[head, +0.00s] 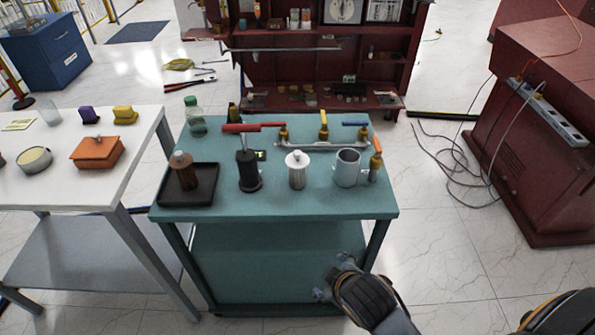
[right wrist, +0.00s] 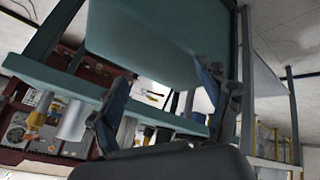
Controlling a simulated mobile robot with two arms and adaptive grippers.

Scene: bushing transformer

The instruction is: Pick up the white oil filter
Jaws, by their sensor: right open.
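The white oil filter (head: 297,171) is a small white cylinder with a knob on top. It stands upright on the teal table (head: 290,203), between a black hand pump (head: 248,170) and a grey metal mug (head: 347,168). My right gripper (head: 327,284) is in front of the table, below its top and apart from the filter. In the right wrist view, its fingers (right wrist: 163,80) are spread with nothing held between them. A pale cylinder partly behind a finger there may be the filter, but I cannot tell. My left gripper is not in view.
A black tray (head: 203,195) with a brown bottle stands left of the pump. Valves with coloured handles (head: 323,130) lie behind the filter. A white table (head: 60,193) stands at the left and a red cabinet (head: 530,130) at the right.

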